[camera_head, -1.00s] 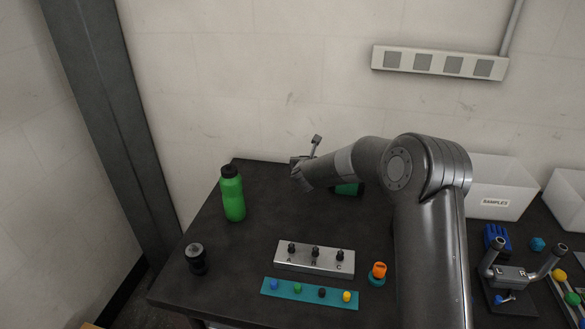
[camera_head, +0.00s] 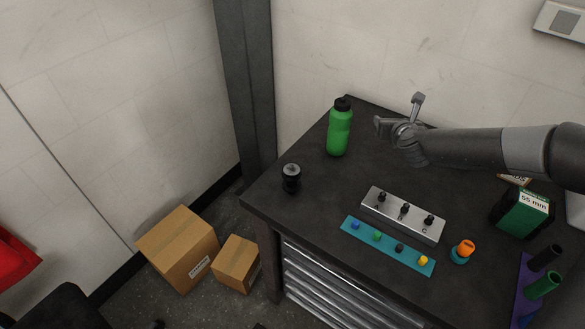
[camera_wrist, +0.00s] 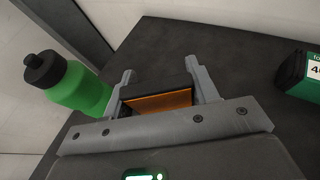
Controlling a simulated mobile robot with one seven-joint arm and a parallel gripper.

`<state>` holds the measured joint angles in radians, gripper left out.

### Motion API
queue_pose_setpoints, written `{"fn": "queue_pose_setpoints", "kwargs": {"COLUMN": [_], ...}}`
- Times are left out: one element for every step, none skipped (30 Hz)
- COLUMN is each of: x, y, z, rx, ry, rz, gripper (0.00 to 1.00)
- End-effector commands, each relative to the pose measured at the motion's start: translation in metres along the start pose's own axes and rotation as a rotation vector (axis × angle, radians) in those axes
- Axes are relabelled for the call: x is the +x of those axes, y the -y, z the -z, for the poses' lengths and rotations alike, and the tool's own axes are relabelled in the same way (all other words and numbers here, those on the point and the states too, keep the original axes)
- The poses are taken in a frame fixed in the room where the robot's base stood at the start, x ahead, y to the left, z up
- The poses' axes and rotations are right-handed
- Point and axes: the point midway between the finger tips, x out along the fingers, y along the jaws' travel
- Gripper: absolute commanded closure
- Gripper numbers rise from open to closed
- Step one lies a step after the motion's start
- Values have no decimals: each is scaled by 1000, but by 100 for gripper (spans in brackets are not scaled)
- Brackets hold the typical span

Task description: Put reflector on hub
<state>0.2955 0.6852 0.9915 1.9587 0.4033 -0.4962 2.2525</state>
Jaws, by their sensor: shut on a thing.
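My gripper (camera_head: 398,113) is over the back of the dark table, to the right of the green bottle. In the wrist view my gripper (camera_wrist: 163,78) is shut on the reflector (camera_wrist: 158,103), a dark-framed block with an orange face, held between the two fingers. The reflector cannot be made out in the head view. A short black cylinder that looks like the hub (camera_head: 291,184) stands upright near the table's left corner, apart from my gripper and to its lower left in the head view.
A metal block with black knobs (camera_head: 388,222), a teal strip with coloured pegs (camera_head: 408,262) and an orange-topped part (camera_head: 465,248) lie in front. A green box (camera_head: 512,219) stands right.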

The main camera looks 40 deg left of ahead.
Motion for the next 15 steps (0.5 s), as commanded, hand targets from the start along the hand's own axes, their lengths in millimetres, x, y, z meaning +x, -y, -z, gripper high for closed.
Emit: {"fn": "queue_pose_setpoints", "kwargs": {"x": [-14, -23, -34, -43, -53, -65, -74, -84, -95, -104, -112, -121, -128, -135, -142], "y": [-17, -29, -44, -55, -65, -79, -89, -98, -109, -117, -124, -133, -139, -144, -151], "z": [-3, -5, -7, -8, -10, -12, -13, -14, -15, -16, -16, -16, -16, -16, -16], "rx": [-21, -36, -54, -68, -81, -100, -113, -125, -140, -151, -161, -172, -180, -188, -196], "ry": [0, 1, 1, 0, 0, 1, 0, 1, 0, 0, 0, -1, 0, 0, 0], "rz": [-50, -85, -129, -162, -194, -237, -268, -296, -333, -359, -384, -413, -433, -452, -474], "gripper": [68, 68, 68, 68, 68, 68, 68, 68, 68, 68, 68, 68, 68, 68, 68]}}
